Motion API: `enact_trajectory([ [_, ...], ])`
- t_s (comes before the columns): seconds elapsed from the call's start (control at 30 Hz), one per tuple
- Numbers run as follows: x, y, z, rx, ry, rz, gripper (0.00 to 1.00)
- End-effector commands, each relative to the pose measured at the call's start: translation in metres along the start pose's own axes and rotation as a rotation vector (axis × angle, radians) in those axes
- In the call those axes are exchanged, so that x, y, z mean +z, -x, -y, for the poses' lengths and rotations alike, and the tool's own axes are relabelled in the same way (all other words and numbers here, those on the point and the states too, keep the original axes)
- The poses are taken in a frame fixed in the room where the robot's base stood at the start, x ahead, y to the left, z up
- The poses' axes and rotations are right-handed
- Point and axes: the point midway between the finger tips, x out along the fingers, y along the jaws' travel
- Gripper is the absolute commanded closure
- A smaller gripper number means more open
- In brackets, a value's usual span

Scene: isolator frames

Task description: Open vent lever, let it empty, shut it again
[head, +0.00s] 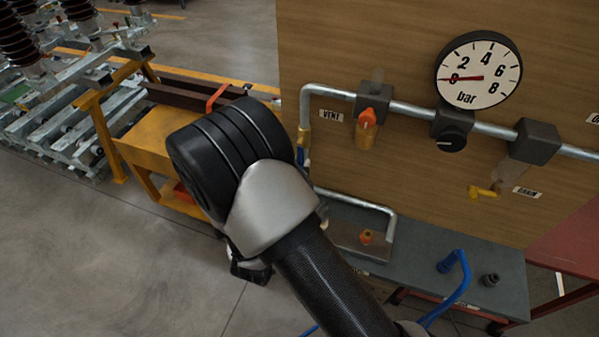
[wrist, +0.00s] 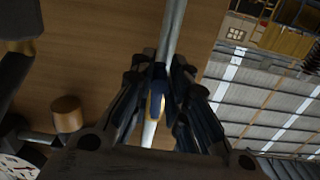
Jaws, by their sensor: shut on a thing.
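A small brass and blue valve lever (head: 302,150) sits on the upright pipe just left of the VENT label (head: 331,116). In the wrist view my gripper (wrist: 158,88) has its fingers closed around the blue lever (wrist: 157,86), with the pipe running behind it. In the head view my wrist hides the gripper and the lever's lower part. The pressure gauge (head: 479,70) has its red needle at the 0 mark. Whether the lever stands open or shut cannot be told.
A black knob (head: 452,139) sits below the gauge, and a yellow lever (head: 485,191) by the DRAIN label. A grey bench (head: 430,255) carries a blue hose (head: 460,285). A yellow trolley (head: 158,137) stands left.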

Motion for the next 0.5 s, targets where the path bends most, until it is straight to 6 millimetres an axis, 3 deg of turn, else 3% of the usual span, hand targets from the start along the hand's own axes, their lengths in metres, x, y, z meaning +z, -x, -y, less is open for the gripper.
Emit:
enact_trajectory([
  [0.2,0.0044,-0.0009,0.0048,0.013,-0.150,-0.002,1.00],
  [0.5,0.0022,-0.0007,0.0062,0.013,-0.170,0.000,1.00],
])
